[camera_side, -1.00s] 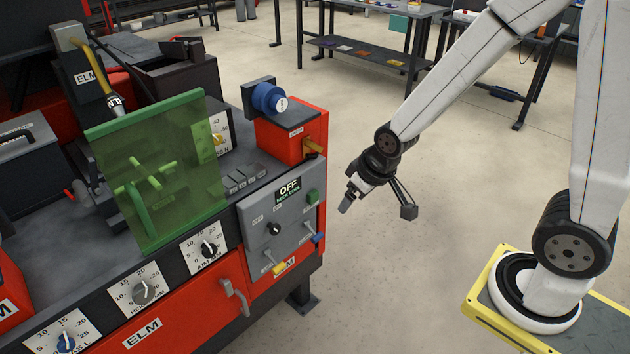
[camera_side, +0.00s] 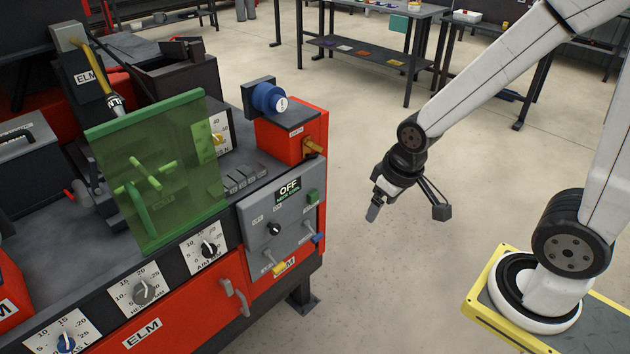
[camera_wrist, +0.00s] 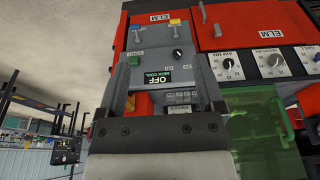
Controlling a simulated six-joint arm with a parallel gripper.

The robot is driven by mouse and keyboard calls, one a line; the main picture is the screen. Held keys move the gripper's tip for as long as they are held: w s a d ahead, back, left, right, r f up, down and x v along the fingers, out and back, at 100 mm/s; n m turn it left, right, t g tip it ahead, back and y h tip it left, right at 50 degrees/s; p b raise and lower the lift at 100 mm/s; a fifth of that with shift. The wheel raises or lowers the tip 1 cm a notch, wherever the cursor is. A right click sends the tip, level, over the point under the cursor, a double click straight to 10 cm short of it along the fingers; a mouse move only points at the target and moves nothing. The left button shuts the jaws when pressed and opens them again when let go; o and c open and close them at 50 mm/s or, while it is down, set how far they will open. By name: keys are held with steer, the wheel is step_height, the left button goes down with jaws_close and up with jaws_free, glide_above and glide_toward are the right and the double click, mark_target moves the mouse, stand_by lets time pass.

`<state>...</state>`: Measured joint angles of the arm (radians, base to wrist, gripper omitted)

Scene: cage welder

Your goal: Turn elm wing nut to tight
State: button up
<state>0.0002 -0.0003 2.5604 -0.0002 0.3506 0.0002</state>
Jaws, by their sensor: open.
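A brass-coloured piece (camera_side: 313,147), which looks like the wing nut, sticks out from the right face of a red box (camera_side: 292,140) on the Elm machine. It shows as an orange-yellow shape (camera_wrist: 143,104) between my fingers in the wrist view, partly hidden by the gripper body. Its exact angle is too small to tell. My gripper (camera_side: 372,212) hangs in free air to the right of the machine, apart from the brass piece, fingers pointing down. In the wrist view my gripper (camera_wrist: 164,62) is open and empty, its two dark fingers spread.
The grey control panel (camera_side: 268,245) with an OFF display, levers and a knob is on the machine's near right corner. A green see-through shield (camera_side: 180,205) stands left of the red box. The floor (camera_side: 400,290) right of the machine is clear. A workbench (camera_side: 375,55) stands behind.

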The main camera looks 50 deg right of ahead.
steer(key=shift+c, duration=1.3)
steer(key=n+t, duration=1)
steer(key=t, duration=0.5)
glide_toward(317, 148)
steer(key=shift+w+f, duration=0.15)
steer(key=shift+w, duration=1.3)
steer(key=shift+w, duration=0.1)
steer(key=shift+w, duration=3.8)
